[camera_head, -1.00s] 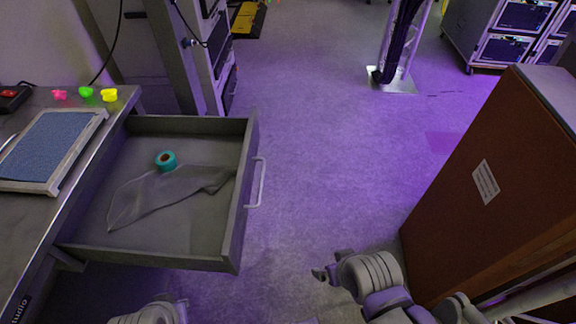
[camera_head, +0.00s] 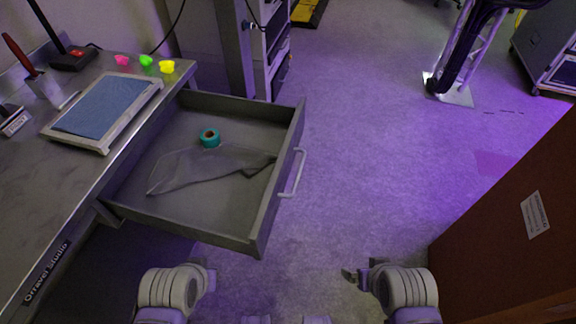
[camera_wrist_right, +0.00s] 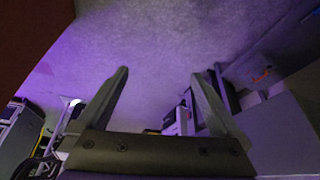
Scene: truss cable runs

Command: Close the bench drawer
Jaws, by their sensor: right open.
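The grey bench drawer (camera_head: 180,205) is pulled far out from the metal bench (camera_head: 60,185) on the left. Its front panel (camera_head: 278,180) faces right and carries a pale bar handle (camera_head: 294,173). A teal tape roll (camera_head: 209,138) and a crumpled translucent sheet (camera_head: 205,168) lie inside. My left gripper (camera_head: 211,277) is below the drawer's near corner in the picture, apart from it; its jaws are too unclear to read. My right gripper (camera_head: 354,275) is right of the drawer, away from the handle. In the right wrist view its fingers (camera_wrist_right: 160,82) are spread with nothing between them.
A brown cabinet (camera_head: 510,230) with a white label stands close on the right. A framed blue pad (camera_head: 103,108) and small coloured pieces (camera_head: 146,61) sit on the bench. A rack (camera_head: 268,45) stands behind the drawer. The floor (camera_head: 390,150) between drawer and cabinet is clear.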

